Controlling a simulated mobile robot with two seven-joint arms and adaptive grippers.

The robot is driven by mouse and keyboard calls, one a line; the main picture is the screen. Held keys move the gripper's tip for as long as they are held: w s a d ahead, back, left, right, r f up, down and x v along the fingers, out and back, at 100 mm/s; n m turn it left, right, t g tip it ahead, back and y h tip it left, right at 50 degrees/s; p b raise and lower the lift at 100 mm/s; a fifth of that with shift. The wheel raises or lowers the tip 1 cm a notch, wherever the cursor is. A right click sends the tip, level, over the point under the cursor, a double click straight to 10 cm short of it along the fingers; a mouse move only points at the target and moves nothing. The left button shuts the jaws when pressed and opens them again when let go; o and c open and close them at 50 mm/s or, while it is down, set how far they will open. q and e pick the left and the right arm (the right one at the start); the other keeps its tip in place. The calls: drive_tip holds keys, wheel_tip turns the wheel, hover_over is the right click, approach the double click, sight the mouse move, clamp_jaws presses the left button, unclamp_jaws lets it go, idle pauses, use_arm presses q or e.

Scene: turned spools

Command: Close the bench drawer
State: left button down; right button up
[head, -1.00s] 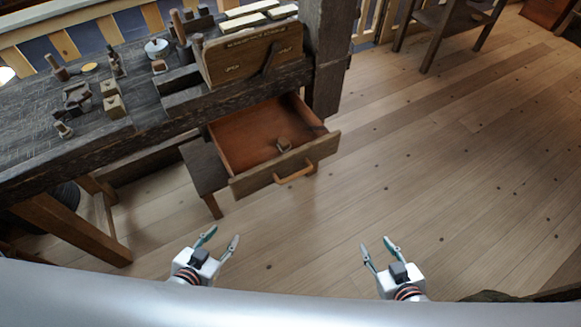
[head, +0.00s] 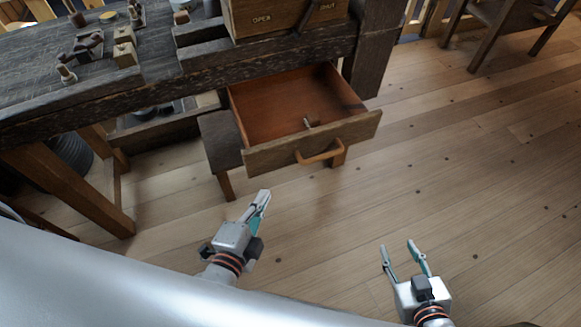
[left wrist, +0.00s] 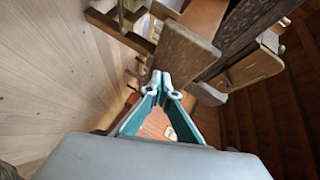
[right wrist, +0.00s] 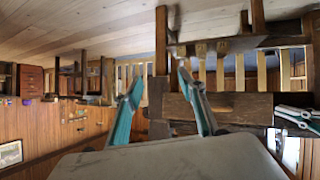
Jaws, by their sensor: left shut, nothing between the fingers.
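The bench drawer (head: 312,145) is pulled out from under the dark wooden bench (head: 150,85). My right gripper (head: 399,245) is open and empty over the floor, right of and below the drawer front.
A wooden box (head: 275,18) with lettering stands on the bench top above the drawer, beside small wooden blocks (head: 125,50). Bench legs (head: 75,185) stand at the left. The plank floor (head: 470,170) is clear to the right. Another wooden piece of furniture (head: 500,25) stands at the back right.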

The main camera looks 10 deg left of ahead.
sight(258, 109)
use_arm(q)
drive_tip(key=s+d+m+t+h+b, duration=0.2)
drive_tip(key=d+m+b, duration=0.2)
drive_tip(key=x, duration=0.4)
drive_tip(key=a+r+p+x, duration=0.1)
drive_tip(key=x, duration=0.3)
drive_tip(key=a+x, duration=0.1)
drive_tip(key=x, duration=0.3)
drive_tip(key=shift+w+r+p, duration=0.2)
drive_tip(key=shift+r+p, duration=0.1)
drive_tip(key=shift+r, duration=0.1)
drive_tip(key=shift+w+a+f, duration=0.1)
drive_tip(key=shift+w+a, duration=0.15)
drive_tip(key=shift+w, duration=0.1)
use_arm(e)
wheel_tip(258, 109, down, 6)
drive_tip(key=s, duration=0.2)
drive_tip(key=shift+s+d+g, duration=0.15)
drive_tip(key=shift+s+g, duration=0.1)
drive_tip(key=shift+g, duration=0.15)
use_arm(q)
drive_tip(key=shift+w, duration=0.1)
